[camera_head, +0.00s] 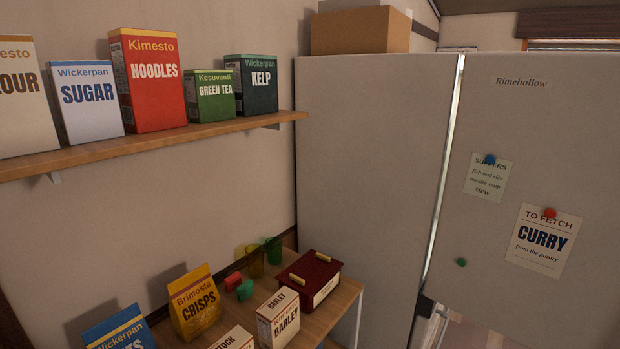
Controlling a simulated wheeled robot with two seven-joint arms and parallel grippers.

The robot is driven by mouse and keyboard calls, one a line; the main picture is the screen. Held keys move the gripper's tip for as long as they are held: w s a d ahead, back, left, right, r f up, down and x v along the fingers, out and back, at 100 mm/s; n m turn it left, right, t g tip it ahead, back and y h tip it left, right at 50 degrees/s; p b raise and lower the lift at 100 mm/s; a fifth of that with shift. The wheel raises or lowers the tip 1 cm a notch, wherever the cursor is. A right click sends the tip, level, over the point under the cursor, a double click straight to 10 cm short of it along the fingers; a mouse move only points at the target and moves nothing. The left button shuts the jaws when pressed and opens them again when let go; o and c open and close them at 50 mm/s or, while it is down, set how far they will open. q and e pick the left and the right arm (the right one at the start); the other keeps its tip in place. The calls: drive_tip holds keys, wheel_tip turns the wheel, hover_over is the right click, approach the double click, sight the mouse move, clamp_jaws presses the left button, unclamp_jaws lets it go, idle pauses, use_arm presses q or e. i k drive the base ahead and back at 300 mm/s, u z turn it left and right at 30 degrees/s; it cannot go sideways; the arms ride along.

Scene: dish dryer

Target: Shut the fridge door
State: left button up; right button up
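The fridge stands in the right half of the head view. Its plain grey side (365,160) faces me on the left. Its door (540,170) is on the right, with the name Rimehollow at the top and notes held by magnets. A narrow bright strip (443,185) runs down between the side and the door. I cannot tell whether it is a gap or the door's edge. The door's handle is not seen. A small dark part (425,305) sits low by the strip; I cannot tell what it is. Neither of my grippers is in view.
A wooden shelf (150,147) with several food boxes is on the left wall. Below it, a low table (340,305) holds a red box (308,278), barley boxes and crisps beside the fridge. A cardboard box (360,30) is on top of the fridge. Some floor (470,335) shows below the door.

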sight(526, 247)
drive_tip(key=z, duration=0.5)
drive_tip(key=k, duration=0.65)
drive_tip(key=z, duration=0.8)
drive_tip(key=i, duration=1.05)
drive_tip(key=u, duration=0.7)
